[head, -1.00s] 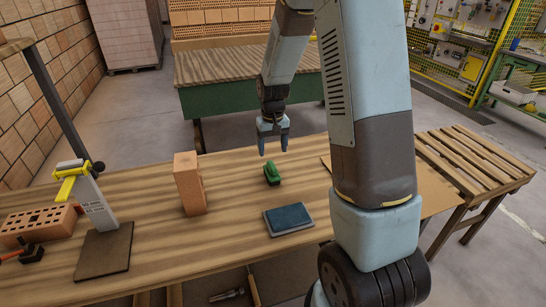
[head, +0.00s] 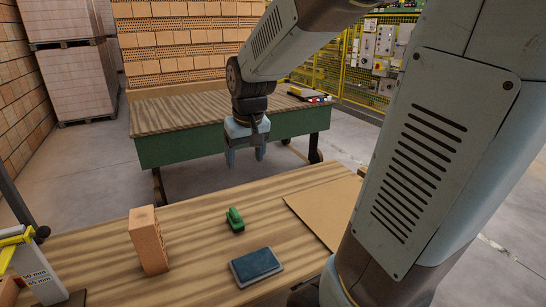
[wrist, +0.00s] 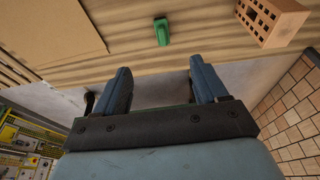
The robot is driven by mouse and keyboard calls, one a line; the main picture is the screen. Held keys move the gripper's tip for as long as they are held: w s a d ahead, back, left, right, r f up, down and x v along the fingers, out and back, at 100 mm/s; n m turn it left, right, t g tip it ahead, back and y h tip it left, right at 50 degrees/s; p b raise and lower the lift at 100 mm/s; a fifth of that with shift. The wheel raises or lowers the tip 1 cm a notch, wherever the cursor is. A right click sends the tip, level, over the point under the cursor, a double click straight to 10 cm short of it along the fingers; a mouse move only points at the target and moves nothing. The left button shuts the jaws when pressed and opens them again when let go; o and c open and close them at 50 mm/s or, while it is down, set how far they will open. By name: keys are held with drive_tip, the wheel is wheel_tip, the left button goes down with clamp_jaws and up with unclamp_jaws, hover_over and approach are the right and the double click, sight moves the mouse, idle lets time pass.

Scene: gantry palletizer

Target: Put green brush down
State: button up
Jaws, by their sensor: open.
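The green brush (head: 235,219) lies on the wooden table (head: 190,240), between an upright brick and a blue book-like block. It also shows in the wrist view (wrist: 161,31), near the top edge, beyond my fingertips. My gripper (head: 246,162) is open and empty, with its fingers pointing down. It hangs in the air above and past the far edge of the table, apart from the brush. In the wrist view, my two fingers (wrist: 160,85) are spread wide with nothing between them.
An orange brick (head: 148,241) stands upright left of the brush. A dark blue block (head: 256,266) lies in front of it. A flat cardboard sheet (head: 322,212) lies to the right. A green-sided bench (head: 180,147) stands behind, across a gap of floor.

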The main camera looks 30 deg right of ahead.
drive_tip(key=s+r+t, duration=0.1)
drive_tip(key=s+r, duration=0.2)
drive_tip(key=s, duration=0.4)
drive_tip(key=s+r+t, duration=0.1)
drive_tip(key=s+r, duration=0.2)
drive_tip(key=s, duration=0.4)
drive_tip(key=shift+s+r+t, duration=0.15)
drive_tip(key=shift+s+t, duration=0.15)
drive_tip(key=shift+s, duration=0.1)
drive_tip(key=shift+o, duration=0.4)
drive_tip(key=shift+w, duration=0.15)
